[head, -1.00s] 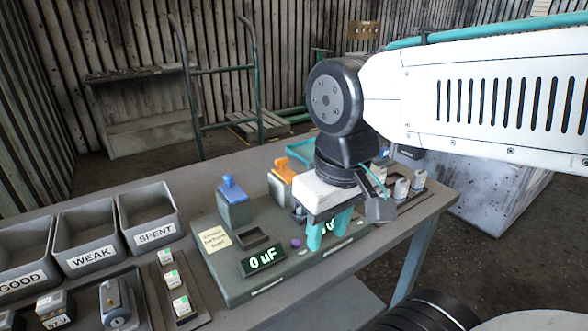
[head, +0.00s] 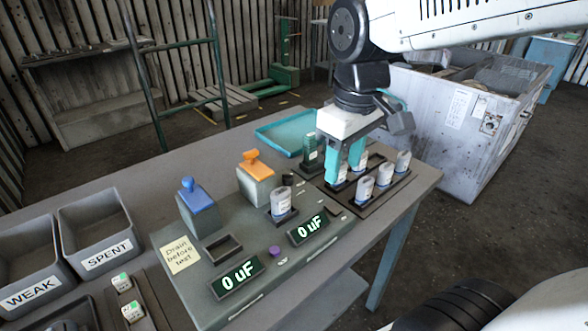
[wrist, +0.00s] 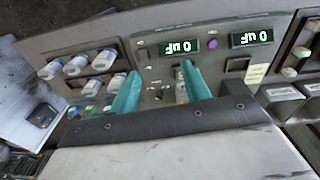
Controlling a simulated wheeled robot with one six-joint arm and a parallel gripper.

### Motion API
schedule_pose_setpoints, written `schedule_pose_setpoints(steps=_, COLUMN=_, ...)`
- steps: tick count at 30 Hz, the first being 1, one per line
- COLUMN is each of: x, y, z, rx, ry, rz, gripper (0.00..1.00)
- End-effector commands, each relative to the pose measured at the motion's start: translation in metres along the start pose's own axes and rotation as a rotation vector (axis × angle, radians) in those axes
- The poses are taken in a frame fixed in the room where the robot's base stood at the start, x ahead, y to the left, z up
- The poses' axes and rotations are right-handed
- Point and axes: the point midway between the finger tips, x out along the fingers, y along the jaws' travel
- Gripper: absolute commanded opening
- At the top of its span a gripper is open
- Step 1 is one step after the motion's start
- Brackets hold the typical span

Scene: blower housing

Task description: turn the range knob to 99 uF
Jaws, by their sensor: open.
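The grey tester box (head: 205,297) has two lit displays, left (head: 236,276) and right (head: 308,230), both reading 0 uF. A small purple knob or button (head: 275,251) sits between them; it also shows in the wrist view (wrist: 212,44). I cannot tell which control is the range knob; small dark controls with unreadable marks (wrist: 160,88) show in the wrist view. A pale can (head: 281,200) stands in the right socket. My gripper (head: 343,172) is open, teal fingers down, beside the tester's right end by the rack of cans. Its fingers (wrist: 160,70) partly cover the panel in the wrist view.
Several pale cans (head: 364,190) stand in a rack at right, close to my fingers. Orange-topped (head: 253,165) and blue-topped (head: 197,197) blocks rise at the tester's back. A teal tray (head: 284,133) lies behind. WEAK and SPENT bins (head: 98,232) stand left.

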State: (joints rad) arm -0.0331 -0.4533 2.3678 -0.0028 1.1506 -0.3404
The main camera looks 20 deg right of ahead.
Motion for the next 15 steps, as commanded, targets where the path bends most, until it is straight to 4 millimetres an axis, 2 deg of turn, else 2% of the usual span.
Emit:
schedule_pose_setpoints(steps=1, x=0.006, y=0.007, z=-0.024, rx=-0.075, ry=-0.017, rz=-0.008, gripper=0.47)
schedule_pose_setpoints(steps=3, x=0.014, y=0.015, z=-0.055, rx=-0.189, ry=-0.027, rz=-0.014, gripper=0.47)
schedule_pose_setpoints(steps=9, x=0.050, y=0.035, z=-0.136, rx=-0.487, ry=-0.048, rz=-0.035, gripper=0.47)
schedule_pose_setpoints(steps=12, x=0.069, y=0.040, z=-0.164, rx=-0.598, ry=-0.054, rz=-0.043, gripper=0.47)
schedule_pose_setpoints(steps=15, x=0.083, y=0.044, z=-0.182, rx=-0.673, ry=-0.058, rz=-0.050, gripper=0.47)
